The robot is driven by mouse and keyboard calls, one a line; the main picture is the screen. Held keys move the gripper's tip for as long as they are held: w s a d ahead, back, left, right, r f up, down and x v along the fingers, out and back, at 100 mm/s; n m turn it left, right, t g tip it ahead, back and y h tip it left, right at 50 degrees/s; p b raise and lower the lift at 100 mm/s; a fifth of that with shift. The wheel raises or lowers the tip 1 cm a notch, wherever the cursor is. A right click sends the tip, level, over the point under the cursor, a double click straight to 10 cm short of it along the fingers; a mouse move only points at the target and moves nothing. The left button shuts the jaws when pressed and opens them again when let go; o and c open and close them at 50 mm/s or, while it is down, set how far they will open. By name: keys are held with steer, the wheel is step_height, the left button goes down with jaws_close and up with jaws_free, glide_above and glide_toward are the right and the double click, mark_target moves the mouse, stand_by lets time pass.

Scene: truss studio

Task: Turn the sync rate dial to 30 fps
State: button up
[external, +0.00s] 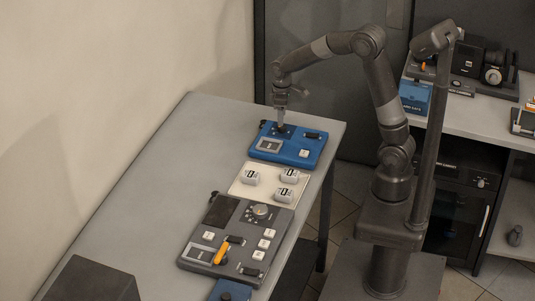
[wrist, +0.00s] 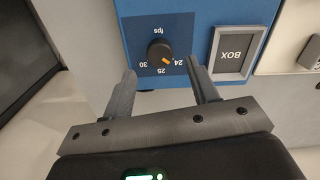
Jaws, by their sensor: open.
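The sync rate dial (wrist: 158,53) is a dark round knob on a dark square plate of the blue box (external: 306,148). In the wrist view its upside-down labels read 30, 25, 24 and fps. Its orange mark points down and right, between 25 and 24, closer to 24. My gripper (wrist: 160,70) is open, with one finger on either side below the dial, and no contact with it shows. In the external view my gripper (external: 281,126) points down at the dial's end of the blue box and hides the dial.
A framed BOX label (wrist: 235,52) sits beside the dial. A white mat (external: 240,190) with several light blocks and a grey control panel (external: 195,225) with an orange lever (external: 221,253) lie nearer the camera. The table's left side (external: 150,170) is clear.

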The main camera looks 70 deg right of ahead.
mark_target(281, 129)
steer(key=shift+f, duration=2.15)
steer(key=shift+c, duration=0.2)
steer(key=c, duration=0.9)
